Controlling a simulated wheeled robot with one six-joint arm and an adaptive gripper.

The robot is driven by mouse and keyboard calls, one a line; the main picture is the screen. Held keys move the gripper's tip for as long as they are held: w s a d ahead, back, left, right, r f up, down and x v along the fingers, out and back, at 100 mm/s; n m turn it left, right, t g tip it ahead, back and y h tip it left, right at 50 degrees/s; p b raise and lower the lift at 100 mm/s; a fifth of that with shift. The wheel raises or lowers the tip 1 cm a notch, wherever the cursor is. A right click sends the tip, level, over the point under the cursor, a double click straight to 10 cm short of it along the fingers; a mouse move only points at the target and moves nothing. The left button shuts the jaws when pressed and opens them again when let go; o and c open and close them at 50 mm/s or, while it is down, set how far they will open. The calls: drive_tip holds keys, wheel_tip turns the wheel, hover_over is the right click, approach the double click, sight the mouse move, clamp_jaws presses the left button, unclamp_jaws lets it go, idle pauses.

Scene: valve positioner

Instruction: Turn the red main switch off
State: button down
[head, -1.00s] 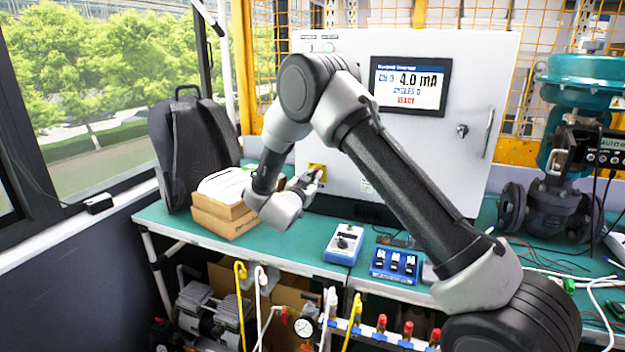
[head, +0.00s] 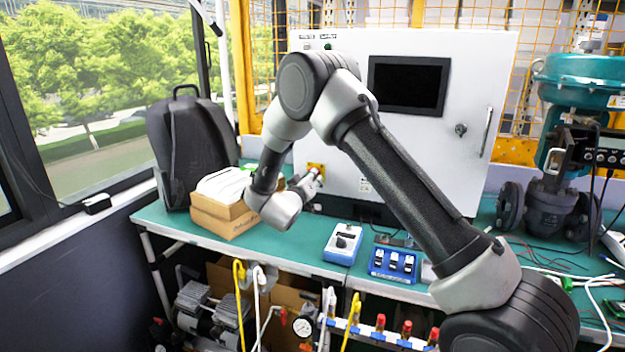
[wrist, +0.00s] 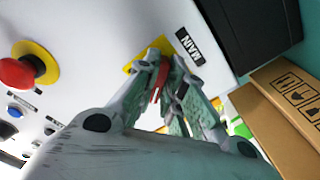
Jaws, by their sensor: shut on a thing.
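The red main switch (wrist: 158,88) sits on a yellow plate low on the left of the white cabinet front. In the wrist view my gripper (wrist: 167,72) is shut on its red handle, and the fingers cover much of it. A "MAIN" label (wrist: 190,47) is beside it. In the head view the yellow plate (head: 316,169) shows just behind my gripper (head: 312,178). The cabinet screen (head: 409,85) is black.
A red mushroom button on a yellow collar (wrist: 20,72) is on the panel in the wrist view. Cardboard boxes (head: 222,219) and a black backpack (head: 188,150) stand left of my gripper. A blue calibrator box (head: 343,244) lies on the bench in front.

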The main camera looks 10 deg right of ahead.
drive_tip(key=shift+n, duration=1.1)
drive_tip(key=c, duration=1.5)
unclamp_jaws()
drive_tip(key=shift+s, duration=0.1)
drive_tip(key=v, duration=1.1)
drive_tip(key=shift+s+a, duration=0.2)
drive_tip(key=shift+s, duration=0.15)
drive_tip(key=shift+r, duration=0.1)
